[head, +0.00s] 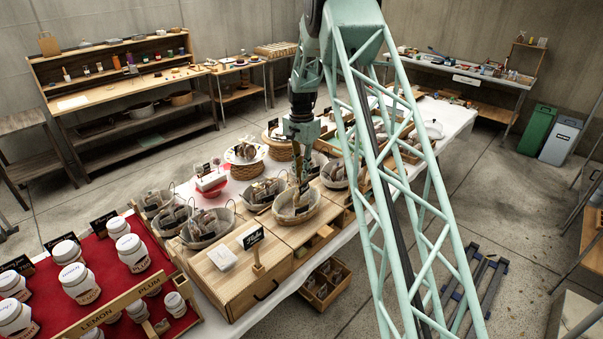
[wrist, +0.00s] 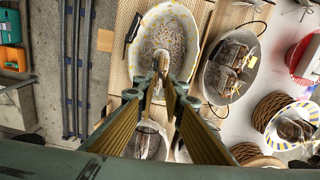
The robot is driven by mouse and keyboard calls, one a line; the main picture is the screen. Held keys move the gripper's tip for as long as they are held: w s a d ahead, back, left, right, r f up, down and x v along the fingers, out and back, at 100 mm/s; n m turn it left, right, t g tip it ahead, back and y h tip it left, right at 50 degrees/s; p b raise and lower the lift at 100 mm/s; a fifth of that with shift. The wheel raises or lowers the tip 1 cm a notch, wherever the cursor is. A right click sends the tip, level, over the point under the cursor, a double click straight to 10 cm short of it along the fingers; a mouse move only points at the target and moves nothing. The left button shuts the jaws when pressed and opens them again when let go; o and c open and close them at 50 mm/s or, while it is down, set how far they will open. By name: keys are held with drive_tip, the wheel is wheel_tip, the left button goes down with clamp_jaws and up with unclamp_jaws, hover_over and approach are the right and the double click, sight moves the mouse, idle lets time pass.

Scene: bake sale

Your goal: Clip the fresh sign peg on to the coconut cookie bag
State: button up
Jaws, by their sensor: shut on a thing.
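My gripper (head: 303,186) points straight down, low over a pale oval basket with a patterned lining (head: 287,217). In the wrist view my gripper (wrist: 161,86) has its fingers closed in on a narrow tan-brown thing (wrist: 158,63), seen nearly edge-on above that basket (wrist: 187,30). I cannot tell from its shape whether it is a peg or the top of a cookie bag. A small black sign with white writing (head: 251,238) stands on a wooden post in front of the basket; its wording is hard to read. No bag label is legible.
Baskets of bagged cookies (head: 206,226) stand close on the left, another (wrist: 232,68) beside the patterned one. A wooden drawer box (head: 232,281) lies in front. A cake plate (wrist: 291,125) and red-and-white box (head: 210,181) stand behind. The floor to the right is mostly open.

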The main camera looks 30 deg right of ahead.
idle(0.6)
drive_tip(key=o, duration=0.3)
drive_tip(key=shift+o, duration=1.4)
drive_tip(key=o, duration=0.6)
drive_tip(key=shift+r, duration=0.25)
drive_tip(key=shift+r+p, duration=1.1)
drive_tip(key=shift+r, duration=2.2)
drive_tip(key=shift+r, duration=0.1)
